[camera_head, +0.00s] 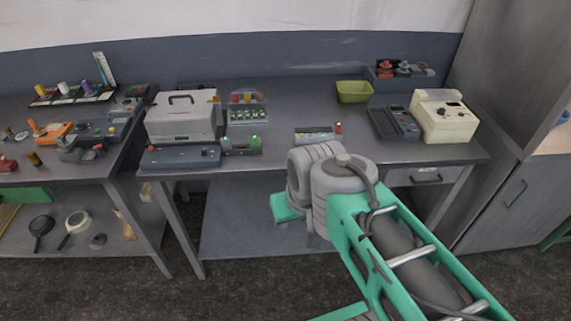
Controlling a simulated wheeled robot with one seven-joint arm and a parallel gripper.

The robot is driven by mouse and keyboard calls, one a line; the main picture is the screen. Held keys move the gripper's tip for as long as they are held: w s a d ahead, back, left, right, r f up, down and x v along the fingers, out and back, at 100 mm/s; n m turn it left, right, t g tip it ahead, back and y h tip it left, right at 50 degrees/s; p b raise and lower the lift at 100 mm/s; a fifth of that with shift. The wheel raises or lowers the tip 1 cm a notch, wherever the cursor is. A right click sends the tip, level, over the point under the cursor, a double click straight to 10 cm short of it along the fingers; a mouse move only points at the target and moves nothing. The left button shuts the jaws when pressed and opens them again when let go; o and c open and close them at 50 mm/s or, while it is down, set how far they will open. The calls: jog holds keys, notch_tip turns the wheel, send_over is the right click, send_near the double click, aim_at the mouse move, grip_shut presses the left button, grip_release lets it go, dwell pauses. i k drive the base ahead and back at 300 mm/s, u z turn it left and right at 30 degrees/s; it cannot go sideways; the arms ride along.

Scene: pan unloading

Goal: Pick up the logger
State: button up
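No device carries a readable label, so I cannot tell which one is the logger. Small instruments on the middle bench include a grey-green box with lit green spots (241,146), a low flat box with a display (314,135) close behind my arm, and a dark keypad device (394,123) at the right. My arm reaches in from the lower right, its grey wrist joints in front of the bench's front edge. My gripper is hidden behind these joints, so its fingers do not show.
The middle bench (270,158) also holds a large grey case (183,118), a yellow-green bin (354,91) and a cream machine (443,116). The left bench is crowded with small tools. Two pans (75,226) lie on its lower shelf. A grey cabinet (507,190) stands right.

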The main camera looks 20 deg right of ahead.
aim_at(312, 134)
jog(key=z, duration=0.2)
jog(key=k, duration=0.3)
jog(key=u, duration=1.45)
jog(key=i, duration=0.7)
jog(key=z, duration=0.6)
jog(key=i, duration=1)
jog(key=z, duration=0.2)
